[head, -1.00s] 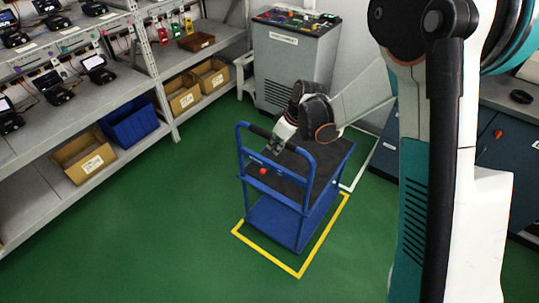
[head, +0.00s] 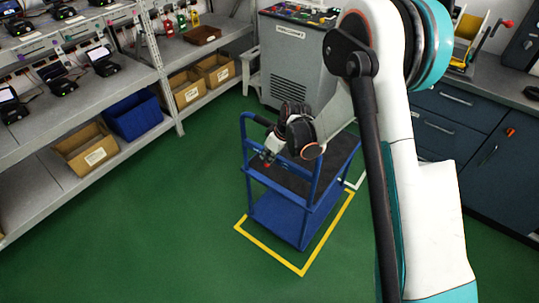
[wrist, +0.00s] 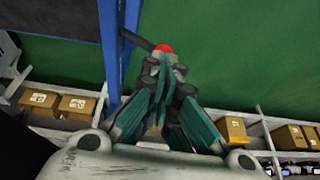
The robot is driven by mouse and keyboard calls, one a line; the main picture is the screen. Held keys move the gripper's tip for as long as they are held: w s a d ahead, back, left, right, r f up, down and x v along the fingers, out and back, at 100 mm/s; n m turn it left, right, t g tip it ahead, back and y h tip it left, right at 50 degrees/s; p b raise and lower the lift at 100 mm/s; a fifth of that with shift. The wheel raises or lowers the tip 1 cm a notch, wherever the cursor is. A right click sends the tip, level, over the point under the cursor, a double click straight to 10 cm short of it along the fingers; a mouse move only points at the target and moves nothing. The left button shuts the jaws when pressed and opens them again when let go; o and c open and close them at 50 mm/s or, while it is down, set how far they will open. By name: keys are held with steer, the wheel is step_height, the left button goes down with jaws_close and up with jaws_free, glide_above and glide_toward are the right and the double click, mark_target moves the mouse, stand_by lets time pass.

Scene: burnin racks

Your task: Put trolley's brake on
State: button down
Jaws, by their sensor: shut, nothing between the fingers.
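The blue trolley (head: 277,208) stands on the green floor with a dark upper deck and an upright push frame. Its brake lever, dark with a red knob (wrist: 164,48), sticks out beside a blue post (wrist: 109,55) in the wrist view. My gripper (head: 268,160) is at the handle end of the trolley, low beside the frame. In the wrist view my gripper (wrist: 163,60) is shut and empty, its fingertips right at the red knob and overlapping it. I cannot tell whether they touch. In the head view the fingertips mostly hide the knob.
Yellow floor tape (head: 273,253) marks a bay around the trolley. Shelving (head: 165,60) with cardboard boxes and a blue bin (head: 132,115) stands left. A grey console (head: 297,62) is behind, dark drawers (head: 450,105) are right. The floor in front is clear.

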steer(key=shift+s+f, duration=0.1)
steer(key=shift+s, duration=0.05)
steer(key=shift+s+a+f+t+b, duration=0.1)
steer(key=shift+a+t+b, duration=0.05)
steer(key=shift+t+b, duration=0.2)
